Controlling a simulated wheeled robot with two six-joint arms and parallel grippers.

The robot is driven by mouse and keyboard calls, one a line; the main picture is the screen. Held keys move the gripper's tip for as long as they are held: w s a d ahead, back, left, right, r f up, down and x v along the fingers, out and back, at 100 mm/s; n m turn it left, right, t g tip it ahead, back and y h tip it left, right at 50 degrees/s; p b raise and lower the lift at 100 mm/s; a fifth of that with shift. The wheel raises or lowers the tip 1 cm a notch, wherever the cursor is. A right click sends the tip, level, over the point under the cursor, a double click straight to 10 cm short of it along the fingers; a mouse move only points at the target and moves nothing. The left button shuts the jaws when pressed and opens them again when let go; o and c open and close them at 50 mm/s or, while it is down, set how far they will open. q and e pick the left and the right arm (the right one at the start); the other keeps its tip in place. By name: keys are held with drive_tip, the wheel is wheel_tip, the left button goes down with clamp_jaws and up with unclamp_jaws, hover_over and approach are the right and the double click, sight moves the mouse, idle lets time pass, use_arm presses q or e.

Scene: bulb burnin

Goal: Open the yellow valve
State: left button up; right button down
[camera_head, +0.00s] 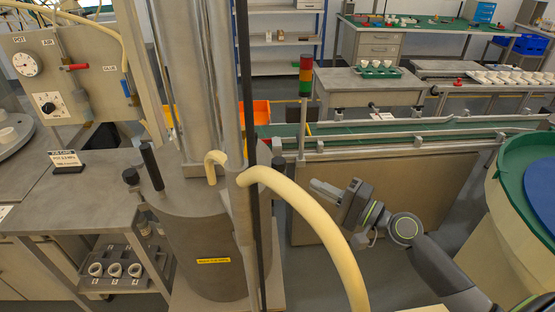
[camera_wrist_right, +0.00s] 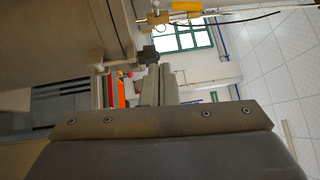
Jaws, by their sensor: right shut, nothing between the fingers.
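My right gripper (camera_head: 322,190) is shut and empty in the head view, with its fingers pointing left toward the thick cream hose (camera_head: 322,225). In the right wrist view its closed fingers (camera_wrist_right: 158,88) point up the picture. A yellow fitting with a yellow bar-like part (camera_wrist_right: 186,6) shows at the top of the wrist view, beyond the fingertips and apart from them. It may be the yellow valve; its lever position cannot be told. I cannot make out a yellow valve in the head view. My left gripper is not in view.
A grey pressure pot (camera_head: 195,240) with black knobs stands left of the hose. A panel (camera_head: 62,85) carries a gauge, a red handle (camera_head: 75,67) and a blue handle (camera_head: 125,87). A green conveyor (camera_head: 390,132) lies behind my right arm. A green-rimmed drum (camera_head: 515,205) stands right.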

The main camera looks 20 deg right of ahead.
wheel_tip(320, 180, up, 4)
drive_tip(key=s+a+y, duration=0.2)
drive_tip(key=p, duration=0.7)
approach(249, 147)
drive_tip(key=w+f+x, duration=0.1)
drive_tip(key=x, duration=0.4)
drive_tip(key=shift+w+a+r+n+g, duration=0.25)
drive_tip(key=shift+w+a+n+g, duration=0.05)
drive_tip(key=shift+w, duration=0.1)
drive_tip(key=shift+w+a+r+p, duration=0.15)
drive_tip(key=shift+a+r+p, duration=0.25)
drive_tip(key=shift+p, duration=0.8)
drive_tip(key=shift+w+a+r+n+g+h+p, duration=0.1)
drive_tip(key=shift+a+n+g+h+p, duration=0.05)
drive_tip(key=shift+n+g+h+p, duration=0.2)
drive_tip(key=shift+r, duration=0.1)
